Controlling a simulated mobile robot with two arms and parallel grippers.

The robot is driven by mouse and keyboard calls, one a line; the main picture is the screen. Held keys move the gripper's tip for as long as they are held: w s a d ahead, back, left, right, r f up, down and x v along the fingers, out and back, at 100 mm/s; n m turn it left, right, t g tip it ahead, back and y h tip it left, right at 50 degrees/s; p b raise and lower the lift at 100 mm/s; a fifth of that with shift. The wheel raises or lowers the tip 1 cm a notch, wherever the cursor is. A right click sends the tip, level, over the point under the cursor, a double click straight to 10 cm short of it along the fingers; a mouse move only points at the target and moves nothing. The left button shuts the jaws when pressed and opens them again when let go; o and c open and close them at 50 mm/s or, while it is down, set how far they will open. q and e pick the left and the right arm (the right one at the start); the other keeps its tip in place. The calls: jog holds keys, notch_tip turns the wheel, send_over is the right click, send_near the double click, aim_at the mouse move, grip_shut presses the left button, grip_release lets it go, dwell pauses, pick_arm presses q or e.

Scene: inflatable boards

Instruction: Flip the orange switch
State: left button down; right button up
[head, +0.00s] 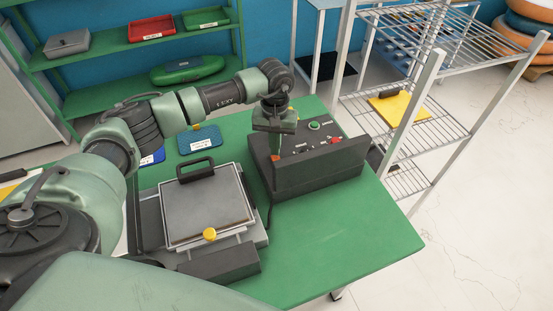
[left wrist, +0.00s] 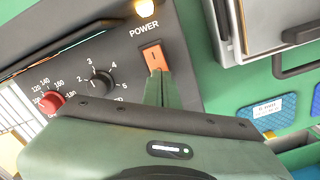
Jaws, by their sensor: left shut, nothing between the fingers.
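The orange switch (left wrist: 154,58) sits in a dark frame under the word POWER on the dark control box (head: 318,168). A small orange patch at the box's left end in the head view (head: 276,158) appears to be the same switch. My left gripper (left wrist: 159,82) is shut and empty, its fingertips right at the switch's lower edge in the left wrist view. I cannot tell whether they touch it. In the head view my left gripper (head: 275,150) points down over the box's left end. My right gripper is in neither view.
A glowing yellowish lamp (left wrist: 144,8), a black dial (left wrist: 101,82) and a red knob (left wrist: 50,102) are on the panel. A press with a black handle (head: 207,206) stands left of the box on the green table (head: 350,240). A wire rack (head: 425,135) stands right.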

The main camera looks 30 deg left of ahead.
pick_arm(q)
jog(key=shift+f+b, duration=1.1)
dwell(1.0)
jog(key=shift+s+r, duration=0.1)
jog(key=shift+r, duration=0.05)
jog(key=shift+r+p, duration=0.45)
jog(key=shift+r, duration=0.05)
jog(key=shift+r+p, duration=1.1)
jog(key=shift+r, duration=1.8)
